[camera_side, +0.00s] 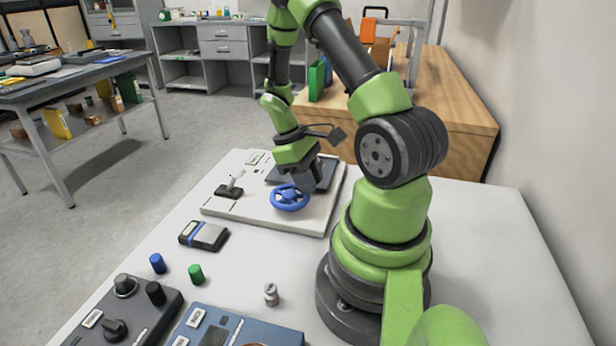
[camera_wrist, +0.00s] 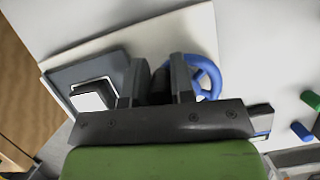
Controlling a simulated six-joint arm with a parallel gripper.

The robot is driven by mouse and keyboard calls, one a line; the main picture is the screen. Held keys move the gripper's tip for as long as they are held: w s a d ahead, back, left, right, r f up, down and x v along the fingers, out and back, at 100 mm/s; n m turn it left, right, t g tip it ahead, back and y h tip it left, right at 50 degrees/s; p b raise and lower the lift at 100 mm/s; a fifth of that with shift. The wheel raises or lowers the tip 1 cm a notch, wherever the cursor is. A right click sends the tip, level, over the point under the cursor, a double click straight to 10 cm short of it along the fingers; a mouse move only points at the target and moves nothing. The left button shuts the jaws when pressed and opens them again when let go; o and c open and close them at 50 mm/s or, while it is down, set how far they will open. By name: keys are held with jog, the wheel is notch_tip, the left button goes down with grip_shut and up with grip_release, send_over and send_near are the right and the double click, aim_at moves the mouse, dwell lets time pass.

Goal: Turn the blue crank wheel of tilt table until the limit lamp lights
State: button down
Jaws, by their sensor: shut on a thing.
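The blue crank wheel (camera_side: 290,198) stands at the front of the pale base board (camera_side: 218,207) of the tilt table. The dark grey tilt plate (camera_side: 285,175) lies behind the wheel, partly covered by my gripper. My gripper (camera_side: 312,182) is down at the wheel's far right side, shut on its rim or handle. In the wrist view the wheel (camera_wrist: 211,78) shows right of my gripper (camera_wrist: 156,82), partly hidden by the right finger. A dark piece sits between the fingers, and the exact contact is hidden. I cannot make out the limit lamp or whether it is lit.
A small black stand with a pale lever (camera_side: 230,190) is on the board's left. Control boxes (camera_side: 125,315) fill the front edge.

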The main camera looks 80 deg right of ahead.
jog(key=shift+s+a+m+y, duration=0.15)
jog(key=shift+a+m+y, duration=0.15)
jog(key=shift+m, duration=0.5)
jog(key=c, duration=1)
grip_release()
jog(key=v, duration=1)
jog(key=shift+s, duration=0.1)
jog(key=w+a+r+t+h, duration=0.1)
jog(key=w+a+r+t, duration=0.1)
jog(key=a+r+t, duration=0.7)
jog(key=s+a+r+t, duration=0.1)
jog(key=s+a+r, duration=0.1)
jog(key=a, duration=0.2)
jog(key=s+a+r+t+y, duration=0.1)
jog(key=s+a+r, duration=0.1)
jog(key=a, duration=0.2)
jog(key=s+a+r+m, duration=0.1)
jog(key=s+a+r, duration=0.1)
jog(key=a, duration=0.1)
jog(key=shift+a+r+t+y, duration=0.3)
jog(key=shift+a+t+y, duration=0.1)
